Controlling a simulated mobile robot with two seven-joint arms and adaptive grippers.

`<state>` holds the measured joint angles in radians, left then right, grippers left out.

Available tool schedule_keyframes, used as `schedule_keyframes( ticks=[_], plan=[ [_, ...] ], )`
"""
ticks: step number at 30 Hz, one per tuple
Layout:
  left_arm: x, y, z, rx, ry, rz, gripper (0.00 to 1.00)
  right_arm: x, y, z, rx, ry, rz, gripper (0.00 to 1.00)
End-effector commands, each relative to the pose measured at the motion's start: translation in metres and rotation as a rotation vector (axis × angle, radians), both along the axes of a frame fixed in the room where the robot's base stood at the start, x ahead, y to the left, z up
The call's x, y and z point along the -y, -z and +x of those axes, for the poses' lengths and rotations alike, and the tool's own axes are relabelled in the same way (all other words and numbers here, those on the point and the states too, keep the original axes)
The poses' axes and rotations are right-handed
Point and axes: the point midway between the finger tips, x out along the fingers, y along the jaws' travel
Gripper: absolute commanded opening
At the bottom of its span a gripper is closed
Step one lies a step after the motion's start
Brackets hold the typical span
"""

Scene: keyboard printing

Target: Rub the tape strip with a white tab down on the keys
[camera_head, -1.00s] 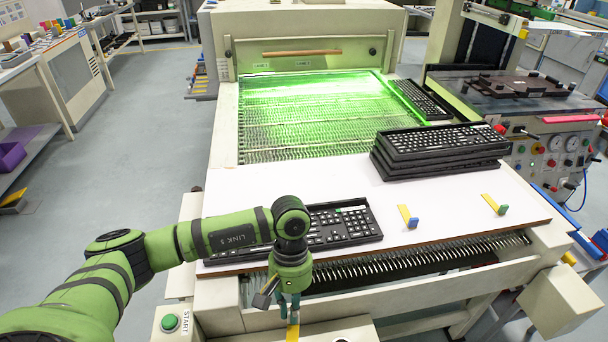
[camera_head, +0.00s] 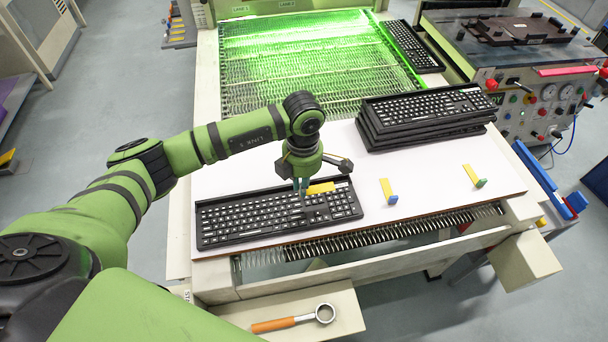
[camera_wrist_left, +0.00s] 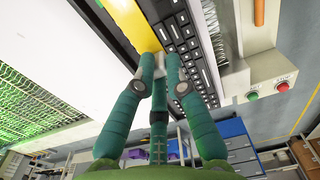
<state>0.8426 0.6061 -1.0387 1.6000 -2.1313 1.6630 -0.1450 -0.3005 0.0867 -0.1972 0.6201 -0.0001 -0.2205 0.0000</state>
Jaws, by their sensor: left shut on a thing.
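The yellow tape strip (camera_head: 321,188) is over the right part of the front keyboard (camera_head: 240,215), which lies on the white table. My left gripper (camera_head: 301,190) points down above this keyboard, at the strip's left end. In the left wrist view its fingers (camera_wrist_left: 160,78) are closed on a pale tab at the end of the yellow strip (camera_wrist_left: 134,22). The fingers cover most of the tab. The black keys (camera_wrist_left: 182,38) are right beside the strip. I cannot tell whether the strip touches the keys. My right gripper is not in view.
Two more yellow strips lie on the white table (camera_head: 430,190), one with a blue tab (camera_head: 392,198), one with a green tab (camera_head: 481,182). A keyboard stack (camera_head: 425,115) stands behind them. An orange-handled ring tool (camera_head: 295,319) lies on the front shelf. A green-lit conveyor (camera_head: 310,60) is behind.

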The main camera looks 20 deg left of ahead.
Motion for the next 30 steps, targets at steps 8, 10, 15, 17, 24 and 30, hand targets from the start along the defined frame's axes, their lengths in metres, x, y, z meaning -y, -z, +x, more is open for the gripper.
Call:
schedule_keyframes(
  ticks=[8,10,15,17,24,30],
  plan=[
    [0.000,0.023,-0.001,-0.002,0.003,-0.001,0.00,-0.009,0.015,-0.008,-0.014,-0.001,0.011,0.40],
    [0.000,0.030,-0.001,-0.002,0.003,0.000,0.00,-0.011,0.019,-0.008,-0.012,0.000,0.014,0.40],
    [0.000,0.049,0.000,0.000,0.005,-0.002,0.00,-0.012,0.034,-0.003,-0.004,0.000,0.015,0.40],
    [0.000,0.055,0.000,0.001,0.005,-0.001,0.00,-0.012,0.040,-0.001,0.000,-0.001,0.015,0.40],
    [0.000,0.069,0.000,0.000,0.005,-0.002,0.00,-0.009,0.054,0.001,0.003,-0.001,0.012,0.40],
    [0.000,0.069,0.000,0.000,0.005,-0.002,0.00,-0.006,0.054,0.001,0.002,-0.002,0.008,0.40]
  ],
)
